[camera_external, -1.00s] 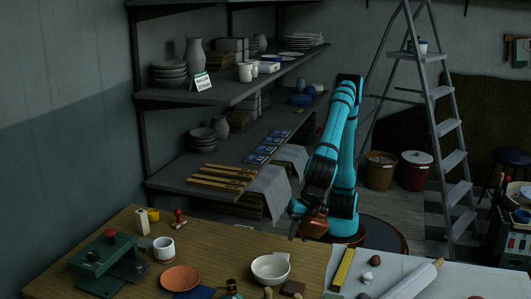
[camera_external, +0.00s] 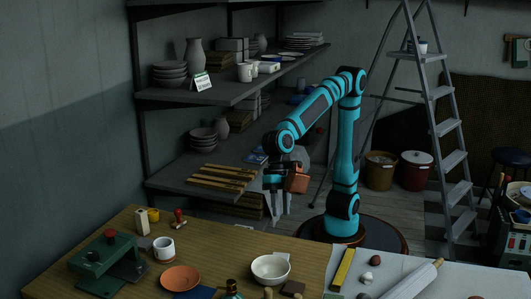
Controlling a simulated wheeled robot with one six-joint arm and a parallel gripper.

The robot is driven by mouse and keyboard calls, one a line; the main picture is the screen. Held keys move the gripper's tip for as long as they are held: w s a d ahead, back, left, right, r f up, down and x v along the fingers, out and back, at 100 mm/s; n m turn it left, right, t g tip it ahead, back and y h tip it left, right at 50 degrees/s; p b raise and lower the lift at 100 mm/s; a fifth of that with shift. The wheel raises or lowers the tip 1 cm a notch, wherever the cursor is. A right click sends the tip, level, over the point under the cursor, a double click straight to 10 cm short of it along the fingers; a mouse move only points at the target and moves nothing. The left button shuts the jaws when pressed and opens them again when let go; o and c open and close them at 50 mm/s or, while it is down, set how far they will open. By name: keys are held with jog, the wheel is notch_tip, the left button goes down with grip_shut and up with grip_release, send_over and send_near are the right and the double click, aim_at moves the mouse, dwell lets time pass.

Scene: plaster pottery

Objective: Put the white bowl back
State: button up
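The white bowl (camera_external: 270,270) stands upright near the right end of the wooden table, by its back edge. A stack of grey bowls (camera_external: 203,139) stands on the middle shelf, and another stack (camera_external: 170,74) on the upper shelf.
A terracotta dish (camera_external: 180,279), a white mug (camera_external: 163,248) and a green press (camera_external: 103,256) stand left of the bowl. A yellow level (camera_external: 342,270) and a rolling pin (camera_external: 412,281) lie to the right. Wooden strips (camera_external: 221,178) lie on the middle shelf.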

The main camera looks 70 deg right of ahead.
send_near(284, 260)
jog(key=x, duration=0.4)
jog(key=shift+w+f, duration=0.15)
jog(key=shift+f, duration=0.35)
jog(key=shift+s+x, duration=0.2)
jog(key=shift+x, duration=2.4)
jog(key=shift+a+r, duration=0.1)
jog(key=shift+r, duration=0.05)
jog(key=shift+c, duration=0.2)
grip_shut()
